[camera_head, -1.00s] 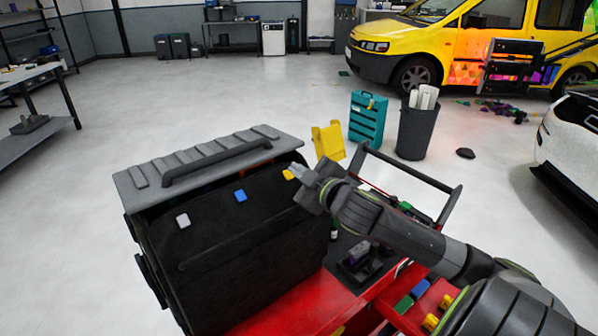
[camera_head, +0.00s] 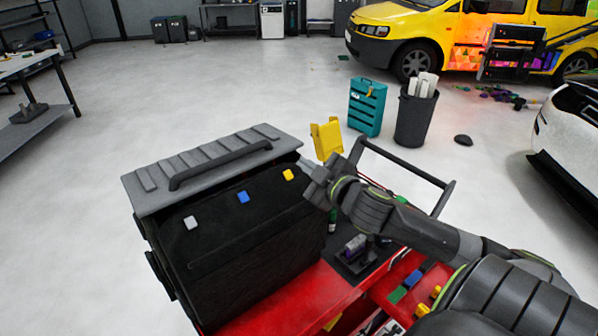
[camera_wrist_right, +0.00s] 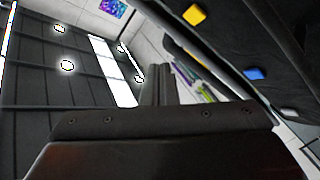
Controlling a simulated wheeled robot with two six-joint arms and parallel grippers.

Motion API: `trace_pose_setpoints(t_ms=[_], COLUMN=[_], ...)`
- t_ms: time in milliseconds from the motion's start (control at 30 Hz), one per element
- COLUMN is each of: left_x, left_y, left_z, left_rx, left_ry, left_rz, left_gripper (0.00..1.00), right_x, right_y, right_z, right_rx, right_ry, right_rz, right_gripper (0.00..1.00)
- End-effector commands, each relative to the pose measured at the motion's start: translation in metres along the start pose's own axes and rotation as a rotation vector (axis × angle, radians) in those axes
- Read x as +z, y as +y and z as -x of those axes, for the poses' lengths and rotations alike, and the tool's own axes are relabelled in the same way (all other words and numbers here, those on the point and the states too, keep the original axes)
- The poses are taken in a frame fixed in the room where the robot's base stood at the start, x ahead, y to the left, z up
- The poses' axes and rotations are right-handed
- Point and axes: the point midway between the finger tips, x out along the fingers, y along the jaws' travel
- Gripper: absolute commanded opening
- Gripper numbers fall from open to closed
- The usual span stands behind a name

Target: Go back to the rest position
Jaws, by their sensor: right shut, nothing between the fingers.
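My right gripper (camera_head: 309,174) is in the head view, at the right end of the black case, close to the yellow block. Its fingers are together and hold nothing. In the right wrist view the gripper (camera_wrist_right: 158,85) points up past the case's side toward the ceiling. The black case (camera_head: 240,250) has a grey lid (camera_head: 215,160) with a handle. A white block (camera_head: 191,222), a blue block (camera_head: 243,197) and a yellow block (camera_head: 288,175) sit along its upper front. My left gripper is not in view.
The case stands on a red cart (camera_head: 290,300) with a dark rail (camera_head: 405,172) behind my right arm. A yellow wet-floor-like stand (camera_head: 327,138), a teal cabinet (camera_head: 366,107) and a dark bin (camera_head: 415,118) stand beyond. Open floor lies left.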

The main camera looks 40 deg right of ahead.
Motion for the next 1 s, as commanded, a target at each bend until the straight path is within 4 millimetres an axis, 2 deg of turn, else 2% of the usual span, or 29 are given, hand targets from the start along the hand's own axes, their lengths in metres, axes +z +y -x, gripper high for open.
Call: trace_pose_setpoints(t_ms=[333, 467, 567, 667, 800, 1000], left_x=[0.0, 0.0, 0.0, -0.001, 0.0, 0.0], left_y=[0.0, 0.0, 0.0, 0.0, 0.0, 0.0], left_z=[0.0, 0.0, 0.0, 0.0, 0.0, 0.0], left_rx=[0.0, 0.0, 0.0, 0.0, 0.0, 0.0], left_ry=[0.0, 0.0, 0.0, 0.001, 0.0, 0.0], left_rz=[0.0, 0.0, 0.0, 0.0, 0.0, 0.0], left_gripper=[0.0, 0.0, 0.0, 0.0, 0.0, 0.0], right_x=[0.002, 0.022, 0.051, 0.084, 0.118, 0.137], right_y=[-0.002, -0.018, -0.044, -0.079, -0.129, -0.191], right_z=[0.001, 0.011, 0.03, 0.06, 0.111, 0.182], right_rx=[0.0, -0.004, -0.014, -0.039, -0.1, -0.214], right_ry=[-0.008, -0.085, -0.215, -0.386, -0.624, -0.901], right_rz=[-0.005, -0.052, -0.122, -0.2, -0.306, -0.425], right_gripper=[0.0, 0.0, 0.0, 0.0, 0.0, 0.0])
